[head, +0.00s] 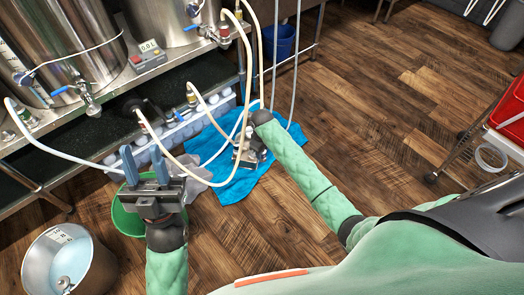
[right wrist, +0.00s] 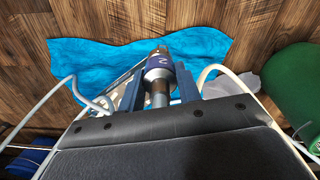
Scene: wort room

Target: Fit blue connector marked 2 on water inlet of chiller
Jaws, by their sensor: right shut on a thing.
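My right gripper (right wrist: 158,95) is shut on the connector (right wrist: 158,64), a silver fitting with a dark blue band marked 2. It points away from the wrist, over the blue cloth. In the head view my right gripper (head: 250,152) is small and partly hidden by its own arm. My left gripper (head: 144,164) is open and empty, its two blue fingers apart, above the green bucket. I cannot clearly make out the chiller or its water inlet; the shelf edge and hoses crowd that area. Whether the connector touches anything cannot be told.
A blue cloth (head: 236,171) lies on the wood floor beside the steel rack. White hoses (head: 70,158) loop in front of the lower shelf, around both grippers. A green bucket (head: 126,220) and a metal bucket (head: 68,262) stand at lower left. The floor at right is mostly clear.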

